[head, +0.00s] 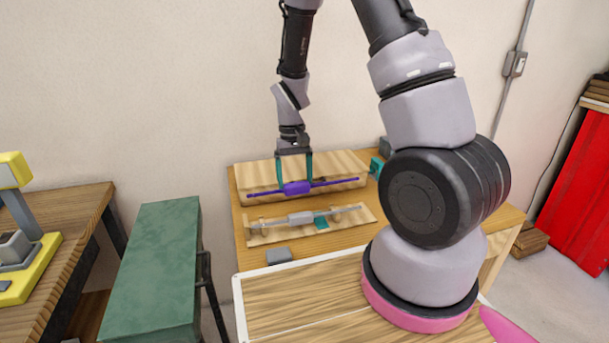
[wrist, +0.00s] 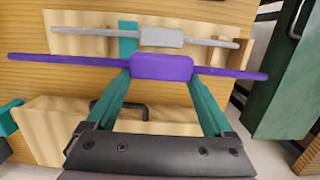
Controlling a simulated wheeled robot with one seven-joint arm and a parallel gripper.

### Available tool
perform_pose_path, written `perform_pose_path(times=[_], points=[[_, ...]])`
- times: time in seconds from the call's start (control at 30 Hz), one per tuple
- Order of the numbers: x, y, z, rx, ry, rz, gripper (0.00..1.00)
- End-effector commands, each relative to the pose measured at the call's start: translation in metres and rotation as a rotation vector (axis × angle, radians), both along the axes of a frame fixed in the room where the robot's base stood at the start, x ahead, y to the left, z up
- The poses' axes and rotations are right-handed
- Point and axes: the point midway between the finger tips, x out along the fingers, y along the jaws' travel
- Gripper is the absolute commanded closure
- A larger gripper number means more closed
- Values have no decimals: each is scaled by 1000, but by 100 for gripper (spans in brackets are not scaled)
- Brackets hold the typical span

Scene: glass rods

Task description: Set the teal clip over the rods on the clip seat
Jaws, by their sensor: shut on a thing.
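My gripper (head: 295,182) has teal fingers shut on the thick middle of a purple rod (head: 297,188), one at each end of that block. The rod is held level, in front of the rear wooden holder. In the wrist view the purple rod (wrist: 162,67) spans most of the picture. A grey rod (head: 301,218) with a pale block lies across the front wooden holder (head: 342,224). A teal patch (head: 320,222) shows beside its block, perhaps the clip seat. A teal piece (head: 376,166) stands at the table's right rear, perhaps the clip; its shape is partly hidden.
The rear wooden holder (head: 340,166) stands near the wall. A small grey block (head: 279,256) lies at the front of the wooden table. A green cabinet (head: 153,270) stands to the left. My arm covers the table's right side.

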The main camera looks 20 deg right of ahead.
Motion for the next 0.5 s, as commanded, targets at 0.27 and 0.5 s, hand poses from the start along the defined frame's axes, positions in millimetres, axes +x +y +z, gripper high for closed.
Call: perform_pose_path(times=[0.27, 0.5], points=[[-2, 2, -19, -1, 6, 7, 100], [-1, 2, -47, 0, 5, 7, 100]])
